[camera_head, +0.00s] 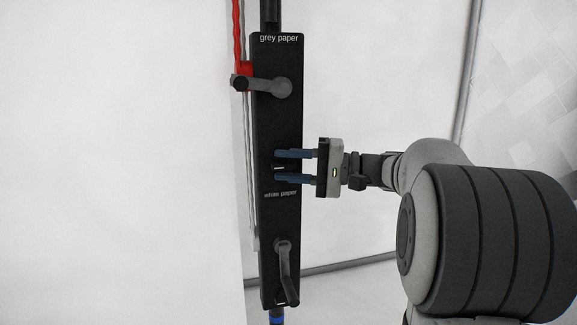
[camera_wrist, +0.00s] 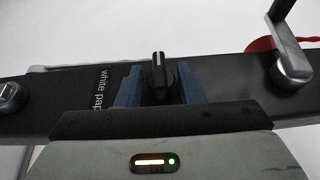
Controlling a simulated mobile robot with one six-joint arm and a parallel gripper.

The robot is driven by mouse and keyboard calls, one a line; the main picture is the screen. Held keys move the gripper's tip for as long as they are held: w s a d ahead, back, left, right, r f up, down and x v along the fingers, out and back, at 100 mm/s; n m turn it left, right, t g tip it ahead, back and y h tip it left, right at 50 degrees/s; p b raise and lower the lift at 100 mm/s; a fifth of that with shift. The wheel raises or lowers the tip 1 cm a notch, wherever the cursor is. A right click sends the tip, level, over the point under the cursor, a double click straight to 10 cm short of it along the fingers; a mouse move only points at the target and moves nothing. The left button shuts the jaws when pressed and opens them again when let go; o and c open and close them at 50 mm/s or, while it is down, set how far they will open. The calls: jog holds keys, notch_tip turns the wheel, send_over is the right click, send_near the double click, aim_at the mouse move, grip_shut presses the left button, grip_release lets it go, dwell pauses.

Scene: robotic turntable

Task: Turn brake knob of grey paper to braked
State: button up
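A black upright panel (camera_head: 278,125) carries the label "grey paper" at its top and "white paper" lower down. A small black knob (camera_wrist: 158,72) with a white pointer line sits on the panel between the grey paper crank (camera_head: 268,85) and the "white paper" label. In the wrist view its pointer is directed up, across the panel's width. My gripper (camera_head: 278,167) reaches in from the right at this knob. Its blue fingers (camera_wrist: 158,85) are apart, one on each side of the knob, with a small gap visible. Any position marks around the knob are not readable.
The white paper crank (camera_head: 286,268) hangs down near the panel's lower end; its hub shows at the wrist view's left edge. The grey paper crank points left, beside a red part (camera_head: 244,72) and red cord. A large white surface (camera_head: 120,160) fills the left.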

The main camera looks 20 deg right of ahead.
jog(key=shift+d, duration=0.1)
jog(key=v, duration=0.7)
jog(key=shift+s+d+b, duration=0.2)
jog(key=shift+d+b, duration=0.05)
jog(key=shift+b, duration=0.05)
jog(key=shift+s, duration=0.1)
